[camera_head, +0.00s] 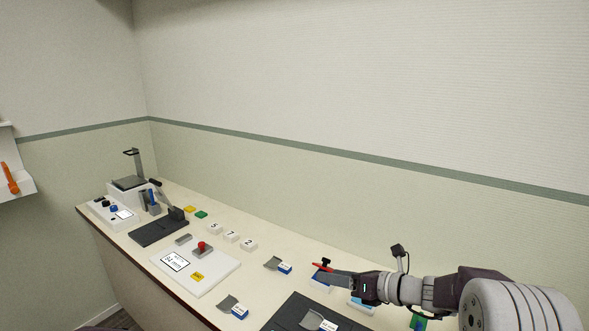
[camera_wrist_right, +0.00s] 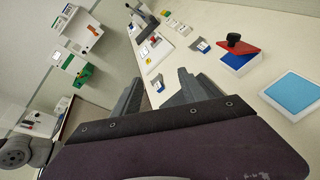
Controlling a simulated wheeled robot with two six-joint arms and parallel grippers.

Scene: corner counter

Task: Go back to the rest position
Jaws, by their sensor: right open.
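My right gripper (camera_head: 330,277) reaches in from the right, above the counter. My left gripper is in neither view.
The corner counter (camera_head: 215,262) holds a white panel with a red button (camera_head: 202,246), number blocks (camera_head: 231,235), a dark tray (camera_head: 285,315), a lever device (camera_head: 172,212) and a light-blue pad (camera_wrist_right: 293,92). The wall rises behind. Space above the counter is open.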

